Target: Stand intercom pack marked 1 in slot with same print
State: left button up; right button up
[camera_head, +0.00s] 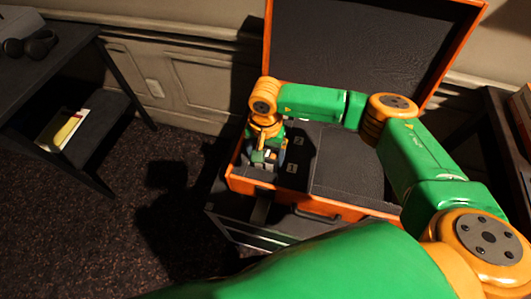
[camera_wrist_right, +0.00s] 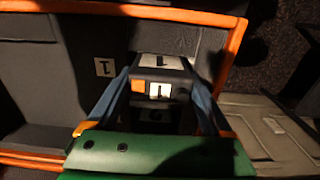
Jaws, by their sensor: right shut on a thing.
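The intercom pack (camera_wrist_right: 150,104) is a dark block with an orange square and a white patch marked 1. In the right wrist view it is between the two blue fingers of my right gripper (camera_wrist_right: 162,92), which is shut on it. A white plate (camera_wrist_right: 165,62) with a 1 shows just beyond it; I cannot tell whether it is on the pack or the case. In the head view my right gripper (camera_head: 265,158) points down inside the left part of the open orange case (camera_head: 330,211). Whether the pack's base touches the case floor is hidden. My left gripper is not in view.
The raised lid (camera_head: 350,50) stands behind. A dark desk (camera_head: 45,65) is at the left.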

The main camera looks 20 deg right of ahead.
jog(key=shift+f, duration=0.2)
dwell(0.3)
jog(key=shift+s+a+f+b, duration=0.1)
jog(key=shift+s+f+b, duration=0.35)
jog(key=shift+b, duration=0.4)
dwell(0.3)
jog(key=o, duration=1.5)
jog(key=shift+a+f, duration=0.1)
jog(key=r, duration=0.7)
jog(key=shift+w+r, duration=0.15)
jog(key=shift+w, duration=0.2)
jog(key=shift+s+r, duration=0.1)
jog(key=shift+r, duration=0.35)
